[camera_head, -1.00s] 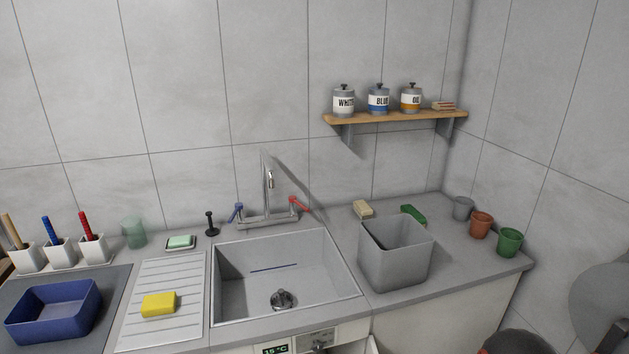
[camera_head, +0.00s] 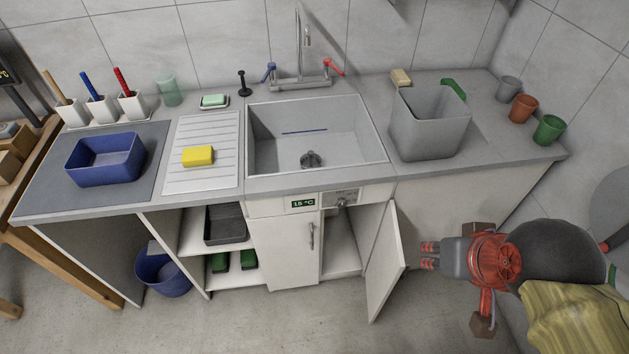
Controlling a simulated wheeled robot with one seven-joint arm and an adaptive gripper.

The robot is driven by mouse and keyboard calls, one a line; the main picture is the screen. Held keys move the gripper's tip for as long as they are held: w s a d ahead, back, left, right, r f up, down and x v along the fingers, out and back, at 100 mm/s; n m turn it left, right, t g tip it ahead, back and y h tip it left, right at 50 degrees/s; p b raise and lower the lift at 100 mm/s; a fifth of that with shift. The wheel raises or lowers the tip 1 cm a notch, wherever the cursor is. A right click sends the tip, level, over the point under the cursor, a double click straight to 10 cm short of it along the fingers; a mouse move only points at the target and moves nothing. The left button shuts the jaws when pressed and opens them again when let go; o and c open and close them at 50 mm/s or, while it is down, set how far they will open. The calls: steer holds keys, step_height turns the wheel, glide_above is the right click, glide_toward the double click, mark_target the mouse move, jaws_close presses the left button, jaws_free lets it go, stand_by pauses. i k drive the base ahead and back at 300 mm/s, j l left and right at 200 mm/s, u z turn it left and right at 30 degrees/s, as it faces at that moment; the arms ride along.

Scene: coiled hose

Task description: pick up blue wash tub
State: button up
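The blue wash tub (camera_head: 107,172) is rectangular and stands upright on a dark grey mat (camera_head: 48,187) at the left end of the counter. It looks empty, and nothing of mine touches it. My gripper (camera_head: 481,277), with red and grey parts, is low at the right in the head view, in front of the cabinet and far from the tub. Its two brown finger pads are spread apart with nothing visible between them.
The drainboard (camera_head: 215,135) with a yellow sponge (camera_head: 198,156) lies right of the tub, then the sink (camera_head: 345,150) and a grey bin (camera_head: 430,128). Brush holders (camera_head: 132,105) stand behind the tub. A cabinet door (camera_head: 387,262) hangs open. A blue bucket (camera_head: 163,276) is below the counter.

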mark_target(113, 159)
steer(key=u, duration=1.85)
